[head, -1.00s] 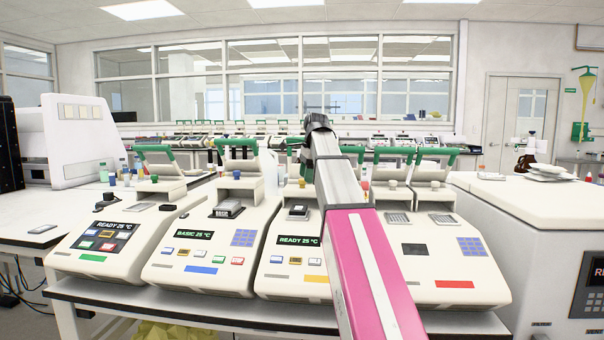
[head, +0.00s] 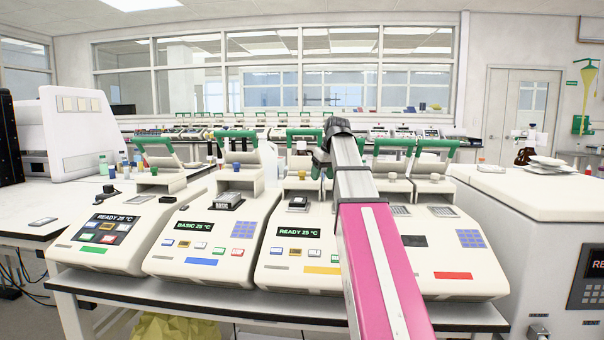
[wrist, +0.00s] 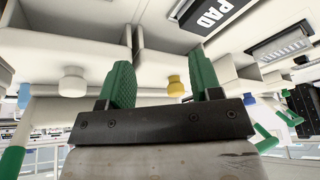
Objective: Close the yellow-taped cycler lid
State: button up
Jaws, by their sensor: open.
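The yellow-taped cycler (head: 277,262) is third from the left, with a yellow strip (head: 322,270) on its front and a "READY 25 °C" screen. Its lid (head: 300,161) stands raised at the back, with a green handle (head: 304,133) on top. My arm hides the cycler's right part. My gripper (head: 322,165) is beside the raised lid, partly hidden by my arm. In the wrist view my gripper (wrist: 162,87) is open, its two green fingers apart. A yellow knob (wrist: 177,86) shows between and beyond them; contact cannot be told.
Blue-taped (head: 205,250) and green-taped (head: 115,240) cyclers stand to the left, and a red-taped one (head: 470,262) to the right. Their lids are also raised. A large white machine (head: 540,215) stands at the far right. Air above the front panels is mostly free, except along my arm.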

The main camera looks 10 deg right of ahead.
aim_at(302, 171)
jog(key=shift+n, duration=0.7)
jog(key=w+a, duration=0.1)
jog(key=w, duration=0.2)
jog(key=w+a, duration=0.2)
jog(key=w, duration=0.2)
jog(key=w+a+f, duration=0.1)
jog(key=w+a, duration=0.1)
jog(key=w, duration=0.2)
jog(key=shift+a, duration=0.15)
jog(key=shift+f, duration=0.15)
grip_shut()
